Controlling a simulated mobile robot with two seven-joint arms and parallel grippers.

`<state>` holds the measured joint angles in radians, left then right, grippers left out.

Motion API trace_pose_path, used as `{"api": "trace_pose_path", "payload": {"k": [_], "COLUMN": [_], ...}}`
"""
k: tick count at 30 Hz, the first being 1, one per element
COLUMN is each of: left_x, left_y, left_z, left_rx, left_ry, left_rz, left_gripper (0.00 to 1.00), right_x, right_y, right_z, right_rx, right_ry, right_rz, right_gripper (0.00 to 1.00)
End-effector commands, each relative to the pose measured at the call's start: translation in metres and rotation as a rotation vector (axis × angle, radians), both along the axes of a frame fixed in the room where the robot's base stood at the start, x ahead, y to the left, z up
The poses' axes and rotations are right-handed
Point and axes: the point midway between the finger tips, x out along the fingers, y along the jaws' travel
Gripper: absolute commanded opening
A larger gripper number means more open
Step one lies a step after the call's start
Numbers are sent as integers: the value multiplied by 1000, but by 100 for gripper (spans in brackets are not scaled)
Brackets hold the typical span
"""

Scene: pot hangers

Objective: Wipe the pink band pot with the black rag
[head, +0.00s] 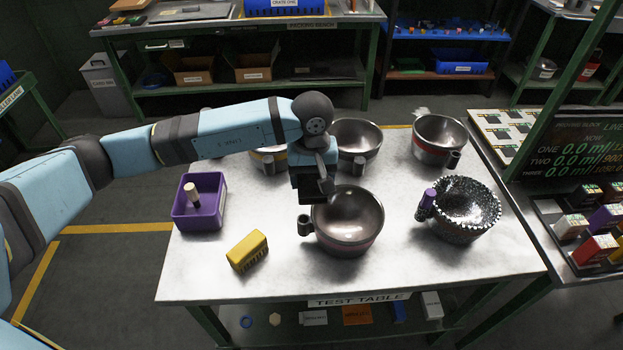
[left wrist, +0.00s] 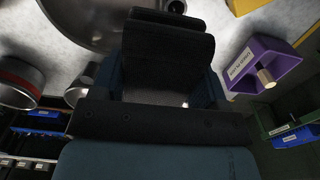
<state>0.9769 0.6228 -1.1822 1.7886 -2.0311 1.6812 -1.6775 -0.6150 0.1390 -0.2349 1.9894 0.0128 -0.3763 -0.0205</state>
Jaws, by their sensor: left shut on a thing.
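The pink band pot (head: 347,222) is a dark metal bowl with a side handle, upright at the front middle of the table. A dull pink-red band shows low on its front. My left gripper (head: 313,180) is at its back left rim in the head view, shut on the black rag (head: 322,190). The rag fills the middle of the left wrist view (left wrist: 165,45), with part of a metal pot (left wrist: 85,22) behind it. Whether the rag touches the pot is unclear. My right gripper is out of view.
A purple bin (head: 199,214) with a wooden-handled tool and a yellow brush (head: 247,250) stand left on the test table (head: 290,275). A studded pot (head: 467,210) is right. A red-banded pot (head: 440,140), a plain pot (head: 357,139) and a yellow-banded pot (head: 268,158) stand behind.

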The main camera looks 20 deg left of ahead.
Motion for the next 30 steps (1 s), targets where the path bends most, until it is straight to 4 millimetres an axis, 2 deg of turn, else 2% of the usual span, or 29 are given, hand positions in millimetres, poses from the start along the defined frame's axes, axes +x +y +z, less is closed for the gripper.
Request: {"api": "trace_pose_path", "payload": {"k": [8,30], "left_x": [0,0], "left_y": [0,0], "left_z": [3,58], "left_rx": [-1,-1], "left_ry": [0,-1], "left_rz": [0,0], "left_gripper": [37,37], "right_x": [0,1], "right_y": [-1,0], "right_z": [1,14], "right_rx": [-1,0], "right_ry": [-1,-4], "right_rz": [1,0], "right_gripper": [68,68]}}
